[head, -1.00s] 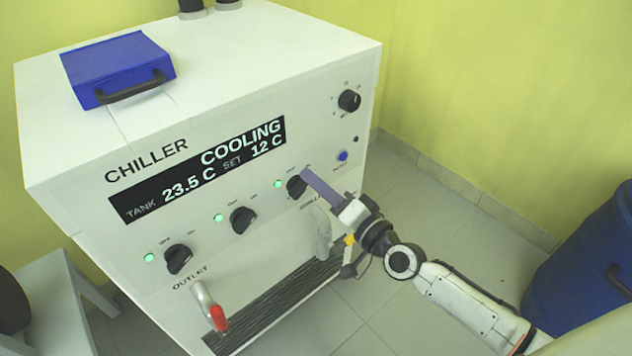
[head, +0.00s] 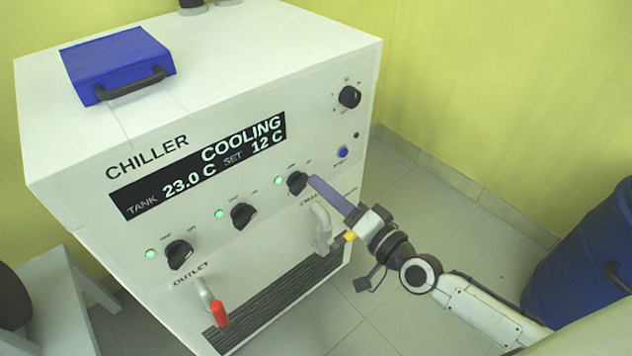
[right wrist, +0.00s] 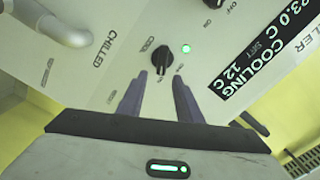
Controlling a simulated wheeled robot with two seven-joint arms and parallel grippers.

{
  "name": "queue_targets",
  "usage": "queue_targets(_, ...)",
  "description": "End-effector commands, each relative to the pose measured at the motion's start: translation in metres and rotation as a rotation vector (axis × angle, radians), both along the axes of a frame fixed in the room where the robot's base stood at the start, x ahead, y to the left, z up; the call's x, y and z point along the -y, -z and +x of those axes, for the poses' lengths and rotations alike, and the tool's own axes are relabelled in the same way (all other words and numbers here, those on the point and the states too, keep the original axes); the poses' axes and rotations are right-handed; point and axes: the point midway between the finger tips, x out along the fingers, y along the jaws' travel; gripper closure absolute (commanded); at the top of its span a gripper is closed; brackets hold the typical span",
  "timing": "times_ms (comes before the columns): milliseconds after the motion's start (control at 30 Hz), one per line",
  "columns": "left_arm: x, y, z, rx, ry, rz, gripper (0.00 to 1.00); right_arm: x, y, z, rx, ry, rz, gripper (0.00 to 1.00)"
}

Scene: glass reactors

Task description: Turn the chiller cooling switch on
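The white chiller (head: 262,250) has a display reading COOLING, tank 23.0 C, set 12 C. The chiller switch, a black rotary knob (head: 297,183), is the rightmost of the row below the display; the green lamp (head: 278,180) beside it is lit. In the right wrist view the knob (right wrist: 160,61) lies just beyond the fingertips, centred between them, with its lit lamp (right wrist: 186,48). My right gripper (head: 314,181) points at the knob from the lower right. Its two fingers stand apart in the wrist view with nothing between them. My left gripper is out of view.
Two other knobs (head: 244,216) (head: 180,254) with lit lamps share the row. A dial (head: 349,97) and blue button (head: 343,152) are at upper right. A grey spout (head: 321,228) and red-handled outlet tap (head: 219,312) stick out below. A blue barrel (head: 590,265) stands right.

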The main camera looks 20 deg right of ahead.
Motion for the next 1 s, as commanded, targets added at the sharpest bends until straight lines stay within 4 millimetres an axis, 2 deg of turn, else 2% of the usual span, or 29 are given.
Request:
queue_targets(100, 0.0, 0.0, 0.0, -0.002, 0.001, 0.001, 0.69, 0.009, 0.002, -0.025, -0.004, -0.003, -0.005, 0.68)
queue_targets(333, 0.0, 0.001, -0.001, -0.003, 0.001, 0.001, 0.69, 0.019, 0.001, -0.056, -0.004, -0.003, -0.003, 0.68)
queue_targets(500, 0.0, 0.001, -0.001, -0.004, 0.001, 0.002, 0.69, 0.022, 0.001, -0.063, -0.002, -0.002, -0.001, 0.68)
queue_targets(1000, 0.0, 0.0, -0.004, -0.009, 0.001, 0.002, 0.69, 0.02, 0.0, -0.064, -0.004, -0.005, -0.007, 0.68)
